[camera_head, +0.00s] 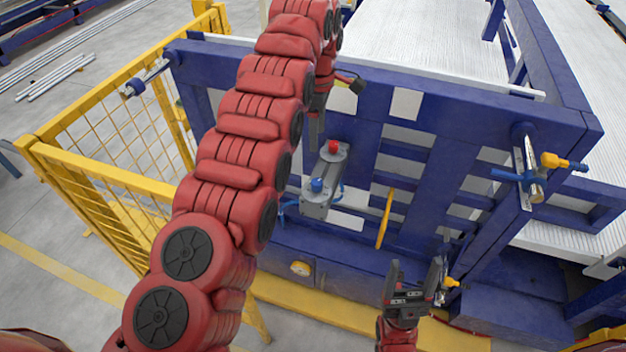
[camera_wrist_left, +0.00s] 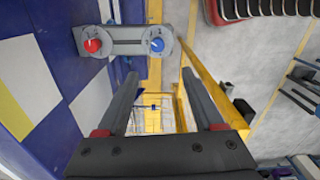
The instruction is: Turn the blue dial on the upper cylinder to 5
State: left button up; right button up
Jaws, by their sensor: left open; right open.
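The blue dial (camera_head: 317,185) sits on a grey two-cylinder unit (camera_head: 315,209) on the blue frame, with a red dial (camera_head: 333,147) beyond it. In the left wrist view the blue dial (camera_wrist_left: 157,44) shows above the gap between the fingertips, and the red dial (camera_wrist_left: 93,45) lies to its left. My left gripper (camera_wrist_left: 158,76) is open and empty, apart from the dials. In the head view it hangs near the red dial, partly hidden by my arm. The dial's numbers are too small to read. My right gripper (camera_head: 413,268) is open and empty at the lower right.
A yellow mesh fence (camera_head: 110,150) stands left of the blue frame (camera_head: 440,100). A yellow handle (camera_head: 386,218) is right of the dials. A valve with a yellow fitting (camera_head: 550,161) sticks out at the right.

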pick_arm(q)
jog(key=b, duration=0.8)
send_over(317, 181)
jog(key=f, duration=0.9)
jog(key=shift+s+a, duration=0.1)
jog(key=shift+a, duration=0.1)
jog(key=shift+p, duration=1)
jog(key=f+p, duration=0.1)
jog(key=f, duration=0.2)
jog(key=f+p, duration=0.2)
jog(key=f, duration=0.1)
jog(key=shift+d+f, duration=0.2)
jog(key=shift+f, duration=0.05)
jog(key=shift+f+p, duration=0.4)
jog(key=shift+f, duration=0.35)
grip_shut()
